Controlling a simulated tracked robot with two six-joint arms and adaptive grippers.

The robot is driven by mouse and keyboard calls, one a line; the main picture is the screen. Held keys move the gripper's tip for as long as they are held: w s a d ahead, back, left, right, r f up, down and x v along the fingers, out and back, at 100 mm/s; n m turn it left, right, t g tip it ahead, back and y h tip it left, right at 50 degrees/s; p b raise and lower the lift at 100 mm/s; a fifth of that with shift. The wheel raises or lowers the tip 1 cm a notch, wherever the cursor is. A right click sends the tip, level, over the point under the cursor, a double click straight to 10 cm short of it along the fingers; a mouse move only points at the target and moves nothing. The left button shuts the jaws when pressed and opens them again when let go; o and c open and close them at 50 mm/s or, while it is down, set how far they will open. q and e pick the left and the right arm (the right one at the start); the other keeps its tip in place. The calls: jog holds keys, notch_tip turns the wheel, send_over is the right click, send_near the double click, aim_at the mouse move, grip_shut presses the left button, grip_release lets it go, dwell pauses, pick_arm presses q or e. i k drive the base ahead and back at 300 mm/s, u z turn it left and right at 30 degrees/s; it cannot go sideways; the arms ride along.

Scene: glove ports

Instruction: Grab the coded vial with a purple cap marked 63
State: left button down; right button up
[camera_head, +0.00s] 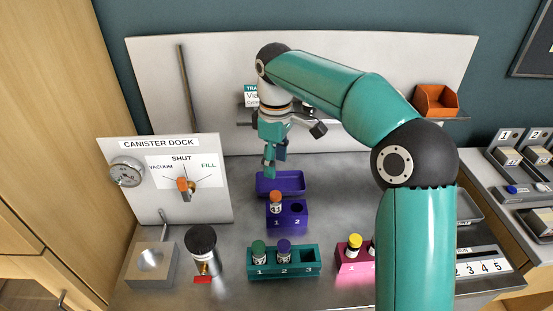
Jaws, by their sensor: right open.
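A vial with a purple cap (284,250) stands upright in slot 2 of the teal rack (312,269). Its label is too small to read, so I cannot tell whether it is marked 63. A green-capped vial (259,252) stands beside it in slot 1, and slot 3 looks empty. My right gripper (273,163) is open, with nothing seen between its fingers. It points down above the back of the purple tray (280,183), well behind the teal rack. My left gripper is not in view.
A purple rack (294,222) holds an orange-capped vial (275,203). A pink rack (346,265) holds a yellow-capped vial (354,247) and is partly hidden by my right arm. A black-topped canister (202,250) and the canister dock (170,180) stand left. Steel bench is clear between them.

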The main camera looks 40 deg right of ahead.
aim_at(283, 245)
jog(key=k, duration=1.5)
